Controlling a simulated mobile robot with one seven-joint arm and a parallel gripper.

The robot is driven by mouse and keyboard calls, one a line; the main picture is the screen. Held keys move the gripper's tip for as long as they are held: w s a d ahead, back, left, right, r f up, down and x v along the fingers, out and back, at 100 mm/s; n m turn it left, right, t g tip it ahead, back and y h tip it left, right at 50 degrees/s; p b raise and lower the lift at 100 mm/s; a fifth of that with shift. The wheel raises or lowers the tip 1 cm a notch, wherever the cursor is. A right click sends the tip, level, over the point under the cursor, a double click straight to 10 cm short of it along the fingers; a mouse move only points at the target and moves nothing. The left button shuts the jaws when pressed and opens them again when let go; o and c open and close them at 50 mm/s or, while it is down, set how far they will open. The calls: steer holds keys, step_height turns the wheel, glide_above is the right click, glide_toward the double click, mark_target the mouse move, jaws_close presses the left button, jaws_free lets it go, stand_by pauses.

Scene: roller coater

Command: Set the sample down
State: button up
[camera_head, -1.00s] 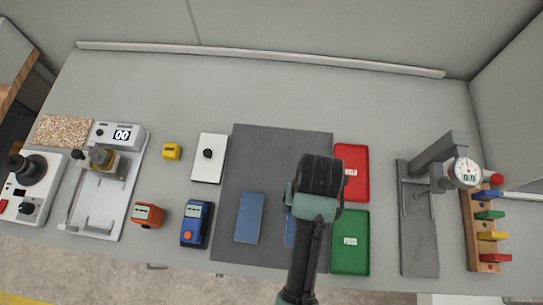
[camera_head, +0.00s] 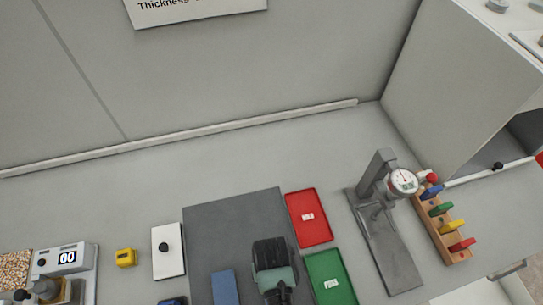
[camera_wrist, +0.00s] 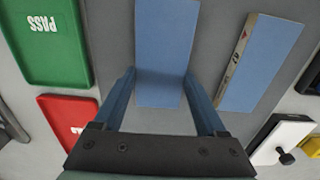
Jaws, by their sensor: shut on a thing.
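My gripper (camera_head: 275,268) is over the right part of the dark grey mat (camera_head: 235,212). In the wrist view its two fingers (camera_wrist: 160,78) close on the side edges of a blue panel (camera_wrist: 165,40), the sample. My gripper hides this panel in the head view. I cannot tell whether the panel touches the mat or hangs just above it. A second blue panel (camera_wrist: 268,58) lies on the mat beside it, with a pale marked strip along one edge. It also shows in the head view (camera_head: 226,288), left of my gripper.
Right of the mat are a red tray (camera_head: 309,232) and a green PASS tray (camera_head: 345,292). Further right stand a dial gauge stand (camera_head: 385,225) and a wooden rack (camera_head: 455,240) with coloured pieces. Left are a white plate (camera_head: 168,262) and a yellow block (camera_head: 126,257). The bench behind is clear.

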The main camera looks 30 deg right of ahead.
steer(key=shift+f, duration=0.2)
steer(key=o, duration=1.3)
steer(key=shift+o, duration=0.2)
step_height(320, 180, up, 12)
steer(key=shift+r+b, duration=0.15)
steer(key=shift+b, duration=0.2)
